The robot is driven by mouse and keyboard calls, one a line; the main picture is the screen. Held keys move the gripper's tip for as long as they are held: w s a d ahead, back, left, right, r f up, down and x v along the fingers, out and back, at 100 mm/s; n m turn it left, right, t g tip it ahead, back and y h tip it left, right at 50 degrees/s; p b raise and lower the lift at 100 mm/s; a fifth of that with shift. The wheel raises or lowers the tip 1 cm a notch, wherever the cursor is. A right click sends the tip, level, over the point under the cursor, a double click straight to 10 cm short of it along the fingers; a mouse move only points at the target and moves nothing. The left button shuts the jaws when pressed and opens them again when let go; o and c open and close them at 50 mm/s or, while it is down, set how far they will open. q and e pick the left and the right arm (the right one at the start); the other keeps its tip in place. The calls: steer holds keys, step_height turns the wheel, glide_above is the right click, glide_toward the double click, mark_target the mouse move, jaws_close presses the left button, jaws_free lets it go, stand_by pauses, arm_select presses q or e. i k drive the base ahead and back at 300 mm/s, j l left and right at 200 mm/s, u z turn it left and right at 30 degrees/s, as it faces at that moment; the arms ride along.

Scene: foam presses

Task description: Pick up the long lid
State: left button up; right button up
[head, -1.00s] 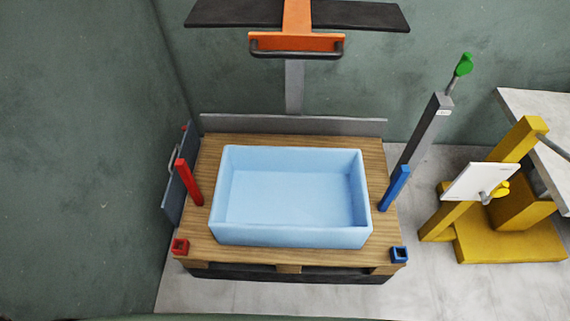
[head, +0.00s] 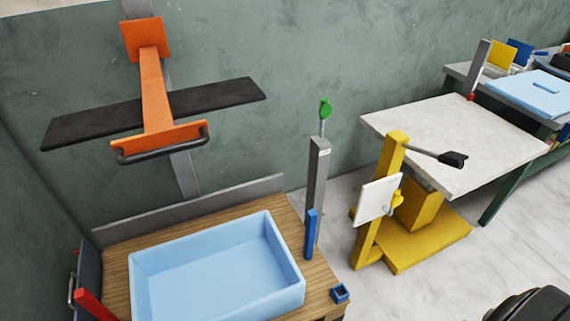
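A light blue flat lid (head: 535,94) with a raised handle lies on the green-legged table at the right edge of the head view; it looks like the long lid. A matching open light blue box (head: 285,279) sits on the wooden pallet at the lower left, and it looks empty. Neither of my grippers shows in the view.
The orange press head (head: 160,138) with a black crossbar hangs above the box. A yellow stand (head: 425,240) and a pale-topped table (head: 450,140) stand between the box and the lid. A dark rounded part shows at the bottom right. Pale floor (head: 400,300) lies open in front.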

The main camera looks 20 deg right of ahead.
mark_target(546, 95)
steer(key=z, duration=2.3)
steer(key=i+l+z, duration=0.25)
steer(key=i, duration=0.25)
steer(key=i+z, duration=0.35)
steer(key=i, duration=1.75)
steer(key=i+l+u, duration=0.1)
steer(key=i+u, duration=0.35)
steer(key=i+l+u, duration=0.4)
steer(key=i, duration=0.25)
steer(key=i+l+u, duration=0.45)
steer(key=i+j, duration=0.05)
steer(key=j, duration=0.05)
